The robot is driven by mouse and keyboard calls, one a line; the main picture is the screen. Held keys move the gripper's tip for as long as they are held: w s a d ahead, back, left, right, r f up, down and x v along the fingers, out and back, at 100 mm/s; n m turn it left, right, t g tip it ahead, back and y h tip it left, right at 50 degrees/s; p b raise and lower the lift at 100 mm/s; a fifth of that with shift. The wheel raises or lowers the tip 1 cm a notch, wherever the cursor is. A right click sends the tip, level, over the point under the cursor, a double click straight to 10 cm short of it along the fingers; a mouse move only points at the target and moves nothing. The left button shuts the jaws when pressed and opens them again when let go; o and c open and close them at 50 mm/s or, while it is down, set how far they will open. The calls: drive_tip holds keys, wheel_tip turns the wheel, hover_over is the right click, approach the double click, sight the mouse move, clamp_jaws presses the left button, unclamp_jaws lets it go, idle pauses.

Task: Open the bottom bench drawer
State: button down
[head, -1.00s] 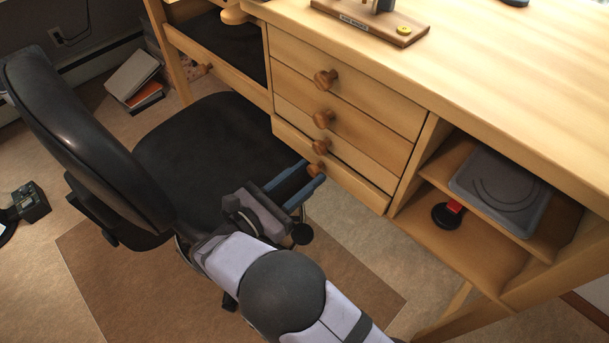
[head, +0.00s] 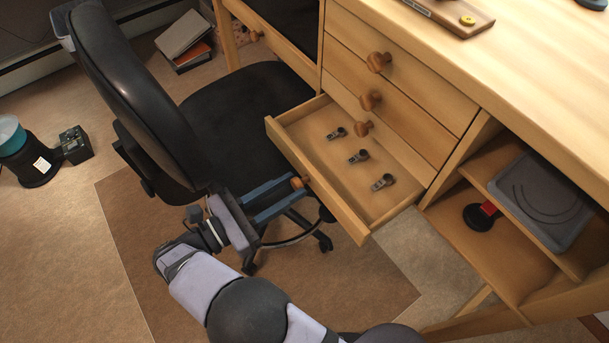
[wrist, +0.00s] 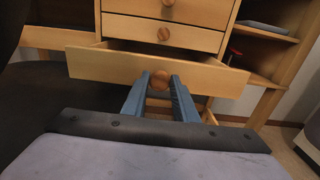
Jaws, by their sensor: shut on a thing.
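The bottom bench drawer (head: 330,182) is pulled well out from the wooden bench in the head view. Several small metal pieces (head: 358,156) lie inside it. My gripper (head: 291,190) is shut on the round wooden knob (head: 299,182) at the middle of the drawer front. In the wrist view the drawer front (wrist: 110,66) spans the middle, and the blue fingers (wrist: 158,90) stand on either side of the knob (wrist: 160,79). The drawers above (head: 392,92) are shut.
A black office chair (head: 240,108) stands left of the drawer, close to my gripper. An open shelf (head: 505,233) with a grey tray (head: 540,195) and a red-and-black object (head: 480,216) is at right.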

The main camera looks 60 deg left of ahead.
sight(302, 180)
drive_tip(key=c, duration=1.4)
unclamp_jaws()
drive_tip(key=shift+c, duration=0.2)
drive_tip(key=w+b, duration=0.1)
drive_tip(key=w, duration=1.3)
drive_tip(key=shift+w, duration=0.4)
drive_tip(key=s+p, duration=0.1)
drive_tip(key=s, duration=0.7)
drive_tip(key=w+a+r+n+y+p, duration=0.2)
drive_tip(key=r+p, duration=0.2)
drive_tip(key=r, duration=1)
drive_tip(key=w+a+r+n+y+p, duration=0.2)
drive_tip(key=r+p, duration=0.3)
drive_tip(key=r, duration=0.8)
drive_tip(key=shift+w+a+r+y, duration=0.4)
drive_tip(key=shift+w+a+y, duration=0.1)
drive_tip(key=shift+w+y, duration=0.2)
